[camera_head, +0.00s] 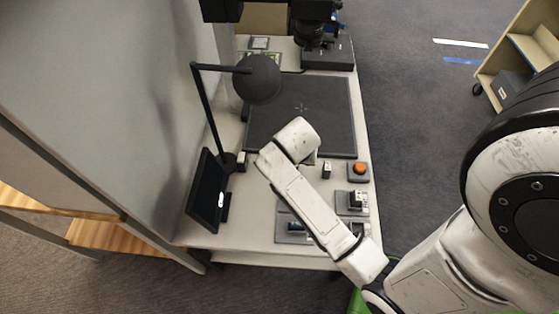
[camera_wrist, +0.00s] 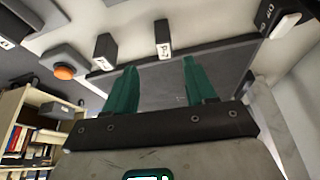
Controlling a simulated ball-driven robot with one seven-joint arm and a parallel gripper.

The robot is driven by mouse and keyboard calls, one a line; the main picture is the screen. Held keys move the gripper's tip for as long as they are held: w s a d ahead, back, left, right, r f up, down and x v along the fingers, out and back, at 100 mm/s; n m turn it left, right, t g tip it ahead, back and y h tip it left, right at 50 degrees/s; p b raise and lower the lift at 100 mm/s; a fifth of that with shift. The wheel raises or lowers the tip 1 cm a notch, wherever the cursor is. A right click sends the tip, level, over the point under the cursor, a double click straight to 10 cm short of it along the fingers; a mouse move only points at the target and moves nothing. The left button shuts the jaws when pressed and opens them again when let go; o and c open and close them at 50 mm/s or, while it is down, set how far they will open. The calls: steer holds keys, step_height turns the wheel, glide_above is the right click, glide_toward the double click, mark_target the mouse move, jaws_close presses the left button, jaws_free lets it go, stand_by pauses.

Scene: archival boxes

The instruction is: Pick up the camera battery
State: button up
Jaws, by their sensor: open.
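Two small black blocks with white labels stand on the pale desk in the wrist view, a left one (camera_wrist: 104,52) and a middle one (camera_wrist: 162,38). I cannot tell for sure which is the camera battery. The left block also shows in the head view (camera_head: 327,170), near the orange button. The middle block seems hidden behind my arm there. My gripper (camera_wrist: 160,64) has two green fingers spread apart with nothing between them. The middle block appears beyond the gap between the fingertips, apart from them. In the head view my arm hides the gripper.
An orange button (camera_head: 359,168) sits at the desk's right edge. A dark mat (camera_head: 335,110) covers the desk's middle. A black lamp (camera_head: 258,80) and a tilted screen (camera_head: 207,190) stand at left. Grey holders (camera_head: 345,210) lie near the front. A shelf cart (camera_head: 520,50) stands right.

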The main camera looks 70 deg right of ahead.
steer(key=x, duration=0.3)
steer(key=b+x, duration=0.1)
steer(key=x, duration=0.6)
steer(key=shift+w+d+f, duration=0.25)
steer(key=shift+w+d, duration=0.05)
steer(key=shift+w, duration=0.05)
jaws_close()
